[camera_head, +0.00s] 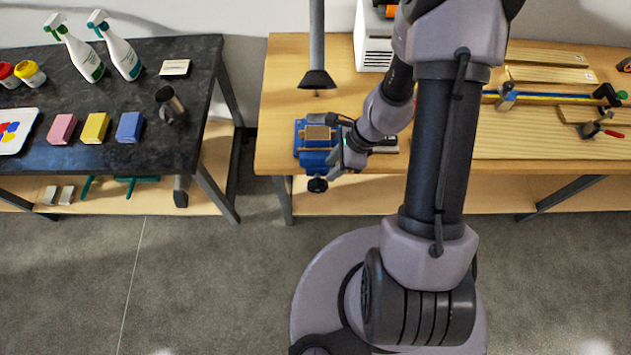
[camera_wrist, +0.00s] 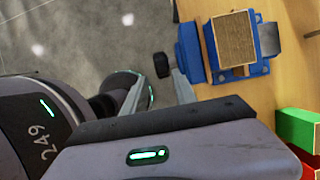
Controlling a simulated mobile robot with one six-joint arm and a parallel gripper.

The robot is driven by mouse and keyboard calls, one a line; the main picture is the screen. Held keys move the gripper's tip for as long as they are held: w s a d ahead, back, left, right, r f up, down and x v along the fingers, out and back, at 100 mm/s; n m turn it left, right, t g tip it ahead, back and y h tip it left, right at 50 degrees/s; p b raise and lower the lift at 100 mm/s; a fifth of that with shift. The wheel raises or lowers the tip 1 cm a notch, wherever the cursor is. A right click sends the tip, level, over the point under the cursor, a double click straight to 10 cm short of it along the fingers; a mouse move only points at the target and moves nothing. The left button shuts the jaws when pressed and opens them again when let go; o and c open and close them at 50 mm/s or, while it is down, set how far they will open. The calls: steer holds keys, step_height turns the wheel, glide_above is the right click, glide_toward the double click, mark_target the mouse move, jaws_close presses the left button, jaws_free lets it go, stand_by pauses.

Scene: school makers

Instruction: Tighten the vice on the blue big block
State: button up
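The blue vice (camera_head: 313,158) stands at the front edge of the wooden bench; it also shows in the wrist view (camera_wrist: 189,52). A tan, wood-coloured block (camera_head: 318,132) sits at its jaws, also in the wrist view (camera_wrist: 236,38); I cannot tell whether the jaws press on it. The vice's black knob (camera_head: 317,185) sticks out past the bench edge, also in the wrist view (camera_wrist: 161,65). My gripper (camera_head: 343,166) is just right of the vice. Its fingers (camera_wrist: 153,75) are apart near the knob, nothing visibly held. A blue block (camera_head: 131,127) lies on the dark table.
Pink (camera_head: 62,129) and yellow (camera_head: 95,128) blocks lie beside the blue one. A grey post (camera_head: 317,50) with a dark foot rises behind the vice. Green (camera_wrist: 300,128) and red blocks are near my wrist. Tools and boards lie on the bench's right.

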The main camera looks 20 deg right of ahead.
mark_target(318, 181)
steer(key=b+x, duration=0.4)
steer(key=x, duration=0.6)
steer(key=shift+a, duration=0.1)
jaws_close()
